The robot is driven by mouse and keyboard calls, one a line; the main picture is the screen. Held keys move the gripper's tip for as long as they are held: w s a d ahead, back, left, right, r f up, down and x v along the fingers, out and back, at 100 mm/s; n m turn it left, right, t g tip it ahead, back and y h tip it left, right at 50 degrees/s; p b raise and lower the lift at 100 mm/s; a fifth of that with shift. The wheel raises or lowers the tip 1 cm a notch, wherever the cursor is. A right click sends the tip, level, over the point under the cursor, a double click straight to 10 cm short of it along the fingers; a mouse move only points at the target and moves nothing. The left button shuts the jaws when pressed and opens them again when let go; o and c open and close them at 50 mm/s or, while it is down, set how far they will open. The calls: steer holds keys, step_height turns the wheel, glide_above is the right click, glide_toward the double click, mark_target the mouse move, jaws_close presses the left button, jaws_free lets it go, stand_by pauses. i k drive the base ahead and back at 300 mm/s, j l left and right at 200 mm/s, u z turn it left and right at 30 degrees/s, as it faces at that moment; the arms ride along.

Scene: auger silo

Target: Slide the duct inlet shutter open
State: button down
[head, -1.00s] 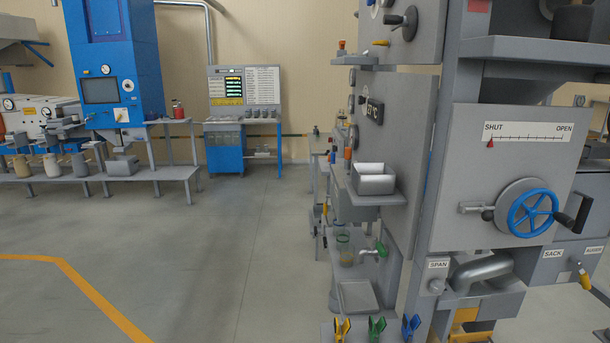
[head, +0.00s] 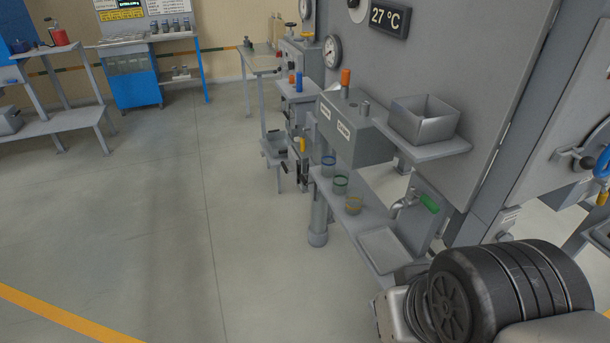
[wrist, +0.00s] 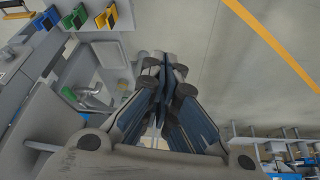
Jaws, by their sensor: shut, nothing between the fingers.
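I cannot pick out a duct inlet shutter for certain in either view. The grey machine panel (head: 572,150) at the right edge of the head view carries a blue handwheel (head: 603,162), cut off by the frame; no scale or label for a shutter shows there. My gripper (wrist: 168,72) shows in the wrist view with its dark fingers together and empty. It is apart from the bench fittings and over the floor side. The fingertips do not show in the head view, where only part of my arm is at the lower right.
A green-handled tap (head: 428,203) and a tray (head: 385,250) sit on a low bench with several glasses. A metal box (head: 423,125) stands on a shelf above. Open floor (head: 150,230) lies to the left.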

mark_target(311, 180)
steer(key=i+j, duration=0.3)
steer(key=i+j+z, duration=0.1)
steer(key=i+j, duration=0.2)
steer(key=j, duration=0.2)
steer(key=i+j, duration=0.3)
steer(key=j, duration=0.15)
steer(key=i+j+z, duration=0.1)
steer(key=i+j, duration=0.2)
steer(key=j, duration=0.1)
